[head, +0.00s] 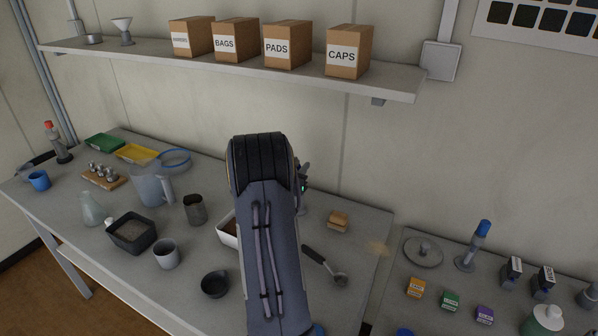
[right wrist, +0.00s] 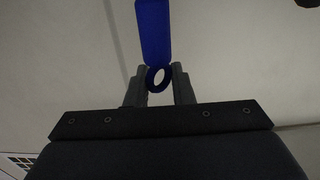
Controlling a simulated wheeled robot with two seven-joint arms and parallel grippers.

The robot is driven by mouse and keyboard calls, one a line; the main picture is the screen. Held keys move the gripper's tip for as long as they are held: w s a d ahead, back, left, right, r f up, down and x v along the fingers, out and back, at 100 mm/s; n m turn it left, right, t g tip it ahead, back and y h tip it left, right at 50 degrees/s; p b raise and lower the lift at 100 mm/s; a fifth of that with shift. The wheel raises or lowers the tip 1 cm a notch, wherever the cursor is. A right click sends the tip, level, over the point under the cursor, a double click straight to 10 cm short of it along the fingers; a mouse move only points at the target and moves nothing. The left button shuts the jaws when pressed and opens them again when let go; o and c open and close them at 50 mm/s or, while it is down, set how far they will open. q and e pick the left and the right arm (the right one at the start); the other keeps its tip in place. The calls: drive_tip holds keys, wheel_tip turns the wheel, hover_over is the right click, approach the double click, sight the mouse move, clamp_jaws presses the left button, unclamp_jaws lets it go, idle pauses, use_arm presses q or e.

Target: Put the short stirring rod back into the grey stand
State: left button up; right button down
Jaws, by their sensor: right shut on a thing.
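My right gripper (right wrist: 160,77) is shut on a blue rod-like thing (right wrist: 153,35) with a ring at its lower end, seen in the right wrist view. Only part of its length shows, and I cannot tell for sure that it is the short stirring rod. In the head view my right arm hides the gripper's fingers and what they hold. A small grey stand (head: 465,263) on the right table has a blue-topped item (head: 482,229) rising from it; I cannot tell if this is the task's stand. My left gripper is not in view.
A shelf (head: 390,82) with several labelled boxes runs along the wall. A scoop (head: 325,264), a sponge-like block (head: 338,220), a dark bowl (head: 215,284) and a dark cup (head: 195,209) surround my arm. A round grey lid (head: 424,251) and small coloured boxes (head: 450,301) are at right.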

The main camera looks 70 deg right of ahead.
drive_tip(key=shift+r, duration=0.1)
drive_tip(key=c, duration=1.7)
unclamp_jaws()
drive_tip(key=shift+f, duration=0.25)
drive_tip(key=o, duration=0.4)
drive_tip(key=shift+o, duration=0.2)
drive_tip(key=shift+r, duration=0.1)
drive_tip(key=shift+r, duration=0.2)
drive_tip(key=shift+a+f, duration=0.1)
drive_tip(key=shift+a, duration=0.25)
drive_tip(key=w+a+b, duration=0.1)
drive_tip(key=a, duration=1)
drive_tip(key=shift+w+a+b, duration=0.15)
drive_tip(key=shift+a+b, duration=0.05)
drive_tip(key=shift+b, duration=0.15)
